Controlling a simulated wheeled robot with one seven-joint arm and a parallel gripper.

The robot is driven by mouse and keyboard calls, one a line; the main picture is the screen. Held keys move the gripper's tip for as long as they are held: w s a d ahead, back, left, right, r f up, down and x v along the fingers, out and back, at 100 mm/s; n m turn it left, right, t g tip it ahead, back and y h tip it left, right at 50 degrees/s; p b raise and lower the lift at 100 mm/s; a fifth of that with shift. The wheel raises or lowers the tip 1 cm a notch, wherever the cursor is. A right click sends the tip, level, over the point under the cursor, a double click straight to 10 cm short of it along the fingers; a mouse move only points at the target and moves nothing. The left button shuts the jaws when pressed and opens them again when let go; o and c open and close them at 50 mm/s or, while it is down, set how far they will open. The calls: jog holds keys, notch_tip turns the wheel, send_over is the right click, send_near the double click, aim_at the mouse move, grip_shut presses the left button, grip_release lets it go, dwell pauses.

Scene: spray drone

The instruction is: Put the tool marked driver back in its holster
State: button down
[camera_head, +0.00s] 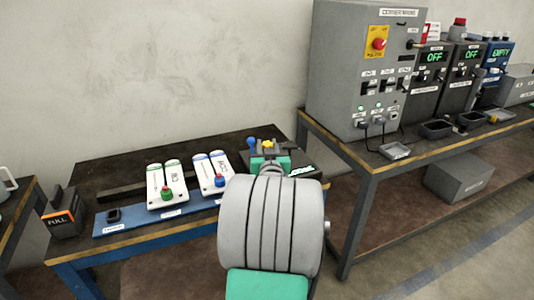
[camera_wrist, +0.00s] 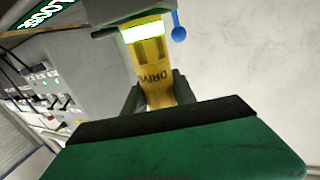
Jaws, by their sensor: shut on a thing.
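A yellow tool (camera_wrist: 155,65) with dark letters reading "DRIV", the rest hidden, stands between the two dark fingers of my gripper (camera_wrist: 158,93) in the wrist view. My gripper is shut on it. The tool's far end meets a grey block (camera_wrist: 115,9) with a blue ball lever (camera_wrist: 178,34); I cannot tell whether it is seated in it. In the head view my arm hides most of the gripper, and a bit of yellow (camera_head: 267,144) shows beyond it. A small dark open socket (camera_head: 113,215), possibly the holster, is on the blue strip (camera_head: 150,222); its label is unreadable.
A box marked "FULL" (camera_head: 62,215) is at the left. A grey control cabinet (camera_head: 350,75) stands on the right bench. A green "LOOSE" display (camera_wrist: 45,13) shows in the wrist view.

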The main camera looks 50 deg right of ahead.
jog(key=shift+f, duration=0.15)
jog(key=shift+f, duration=0.25)
jog(key=c, duration=1)
grip_release()
jog(key=shift+r, duration=0.1)
